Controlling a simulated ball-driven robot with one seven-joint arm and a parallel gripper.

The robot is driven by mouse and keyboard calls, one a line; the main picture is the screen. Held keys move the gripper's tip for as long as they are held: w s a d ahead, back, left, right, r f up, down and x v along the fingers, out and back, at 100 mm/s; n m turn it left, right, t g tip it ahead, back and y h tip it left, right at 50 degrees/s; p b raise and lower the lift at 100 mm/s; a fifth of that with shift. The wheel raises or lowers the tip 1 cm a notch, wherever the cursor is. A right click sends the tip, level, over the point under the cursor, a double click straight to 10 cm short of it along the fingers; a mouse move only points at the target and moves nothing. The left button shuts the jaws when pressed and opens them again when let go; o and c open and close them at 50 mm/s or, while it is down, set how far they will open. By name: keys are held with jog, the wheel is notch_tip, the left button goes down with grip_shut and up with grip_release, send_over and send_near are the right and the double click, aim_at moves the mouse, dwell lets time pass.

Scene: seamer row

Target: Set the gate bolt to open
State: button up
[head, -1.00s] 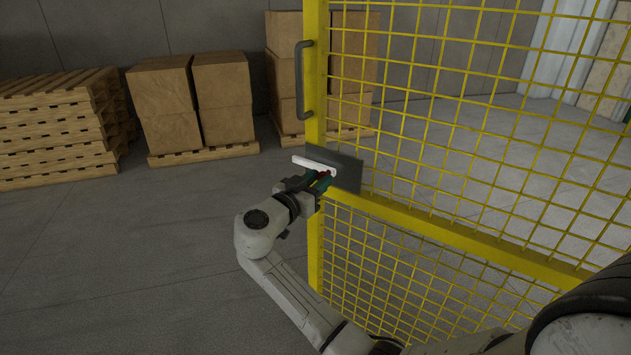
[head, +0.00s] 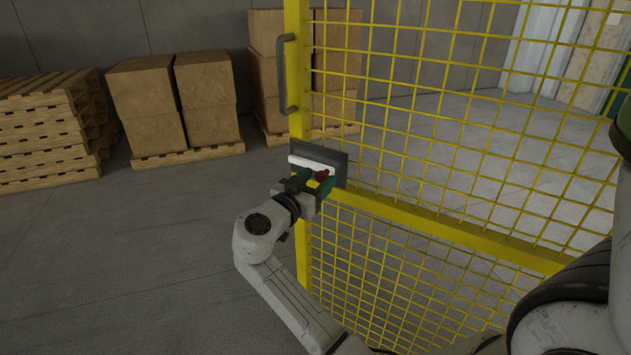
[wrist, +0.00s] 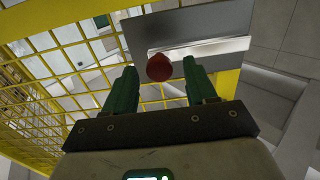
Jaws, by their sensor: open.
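The gate bolt is a white bar (head: 308,162) on a dark plate (head: 338,164) fixed to the yellow gate. Its left end lies about level with the plate's left edge. A red knob (head: 321,175) stands out from it. My gripper (head: 317,181) is at the plate, its green fingers open on either side of the knob. In the wrist view the knob (wrist: 159,68) sits between the two fingertips, with gaps showing on both sides. The bar (wrist: 205,48) and plate (wrist: 180,28) show behind it, the bar partly hidden by the knob.
The yellow mesh gate (head: 300,118) fills the right side, with a grey pull handle (head: 284,73) above the plate. Pallets (head: 45,130) and boxes (head: 150,95) stand at the back left. The floor left of the gate is clear.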

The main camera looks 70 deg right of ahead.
jog(key=shift+a, duration=0.1)
jog(key=w+a+b, duration=0.2)
jog(key=a, duration=0.8)
jog(key=shift+a, duration=0.2)
jog(key=shift+f, duration=0.1)
jog(key=s+a+f+n+t+y, duration=0.25)
jog(key=a+f+n+y, duration=0.2)
jog(key=f, duration=0.55)
jog(key=s+a+f+n+t+y, duration=0.2)
jog(key=s+a+f+n+y, duration=0.25)
jog(key=f, duration=0.65)
jog(key=s+a+f+n+y, duration=0.8)
jog(key=a+n, duration=0.3)
jog(key=a, duration=0.1)
jog(key=shift+s+a, duration=0.2)
jog(key=shift+s, duration=0.2)
